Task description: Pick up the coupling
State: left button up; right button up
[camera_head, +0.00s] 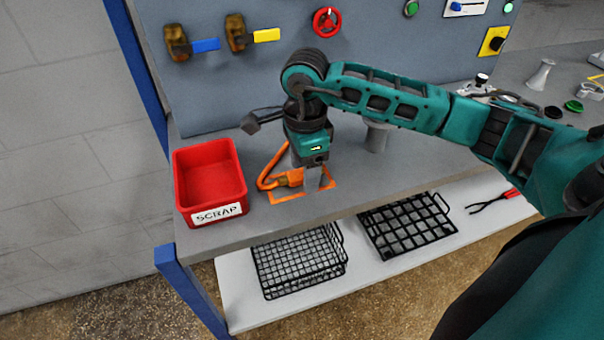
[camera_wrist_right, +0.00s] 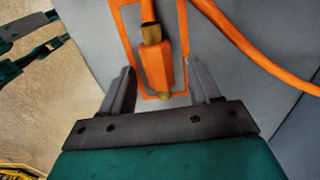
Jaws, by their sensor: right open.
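The coupling (camera_head: 289,178) is an orange block with brass ends, on an orange hose that loops up and back. It lies within an orange outlined rectangle (camera_head: 328,186) on the grey bench. In the right wrist view the coupling (camera_wrist_right: 155,65) lies lengthwise between my two spread fingers, with a gap on both sides. My right gripper (camera_head: 311,180) points down over it, open and empty; its fingers (camera_wrist_right: 160,80) do not appear to touch the coupling. My gripper hides part of the coupling in the head view. My left gripper is not in view.
A red SCRAP bin (camera_head: 210,182) stands left of the coupling. A grey cylindrical post (camera_head: 377,137) stands behind and to the right. Wire baskets (camera_head: 298,262) and red-handled tongs (camera_head: 493,200) lie on the lower shelf. A panel with valves (camera_head: 250,36) rises behind.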

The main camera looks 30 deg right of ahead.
jog(key=shift+c, duration=0.2)
grip_shut()
dwell(0.3)
jog(key=shift+r, duration=0.1)
